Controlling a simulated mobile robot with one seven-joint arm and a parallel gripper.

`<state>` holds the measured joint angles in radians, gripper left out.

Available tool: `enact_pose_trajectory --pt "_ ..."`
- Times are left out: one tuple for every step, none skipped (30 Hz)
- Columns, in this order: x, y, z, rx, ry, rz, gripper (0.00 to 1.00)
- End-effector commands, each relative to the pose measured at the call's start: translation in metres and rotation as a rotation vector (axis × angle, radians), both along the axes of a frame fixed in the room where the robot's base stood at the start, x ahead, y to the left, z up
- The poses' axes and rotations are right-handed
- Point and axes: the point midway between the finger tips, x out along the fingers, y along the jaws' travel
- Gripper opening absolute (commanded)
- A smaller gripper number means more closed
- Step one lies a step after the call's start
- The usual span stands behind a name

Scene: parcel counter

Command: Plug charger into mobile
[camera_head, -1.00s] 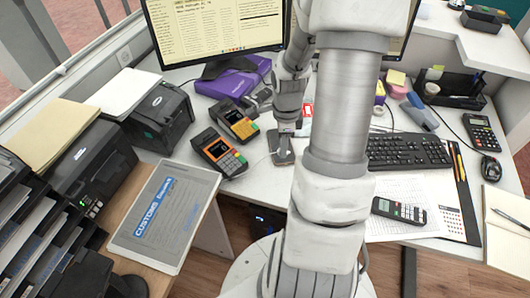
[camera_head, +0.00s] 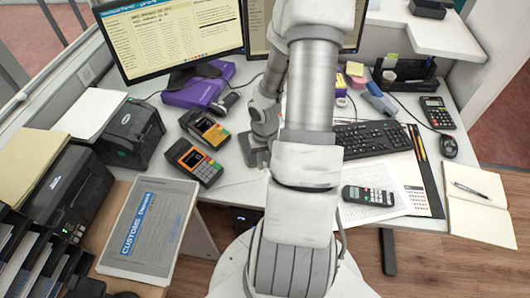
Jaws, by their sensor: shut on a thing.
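The mobile (camera_head: 251,157) is a dark, flat slab lying on the white desk near its front edge, right of the card terminals. My gripper (camera_head: 263,138) points down just over the mobile's far right part. The gripper is small in view and partly covered by my own arm. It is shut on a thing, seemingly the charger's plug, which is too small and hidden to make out. I cannot tell whether the plug touches the mobile or sits in its port.
Two card terminals (camera_head: 193,162) (camera_head: 205,128) stand left of the mobile. A purple box (camera_head: 199,89) lies under the monitor (camera_head: 172,36). A printer (camera_head: 131,133) stands at left.

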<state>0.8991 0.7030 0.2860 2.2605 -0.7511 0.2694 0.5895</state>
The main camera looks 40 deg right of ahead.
Motion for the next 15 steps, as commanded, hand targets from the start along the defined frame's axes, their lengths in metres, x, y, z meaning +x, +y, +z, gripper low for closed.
enact_pose_trajectory --pt "-0.001 0.002 -0.001 0.001 0.002 0.046 0.00" --pt "-0.001 0.002 -0.001 0.001 0.001 0.070 0.00" --pt "-0.001 0.003 -0.003 0.001 0.001 0.092 0.00" --pt "-0.001 0.003 -0.003 0.001 0.001 0.104 0.00" --pt "-0.001 0.003 -0.004 0.000 0.000 0.113 0.00" --pt "-0.001 0.003 -0.005 0.000 0.000 0.119 0.00" --pt "-0.001 0.003 -0.006 0.000 0.000 0.121 0.00" --pt "-0.001 0.003 -0.007 0.000 0.000 0.121 0.00" --pt "-0.001 0.003 -0.008 0.000 0.000 0.120 0.00" --pt "-0.001 0.003 -0.009 0.000 0.000 0.120 0.00" --pt "-0.001 0.003 -0.010 0.000 0.000 0.119 0.00" --pt "-0.001 0.003 -0.012 0.000 0.000 0.119 0.00" --pt "-0.001 0.003 -0.013 0.000 0.000 0.118 0.00" --pt "-0.001 0.003 -0.015 0.000 0.000 0.118 0.00" --pt "-0.001 0.003 -0.017 -0.001 0.000 0.118 0.00"
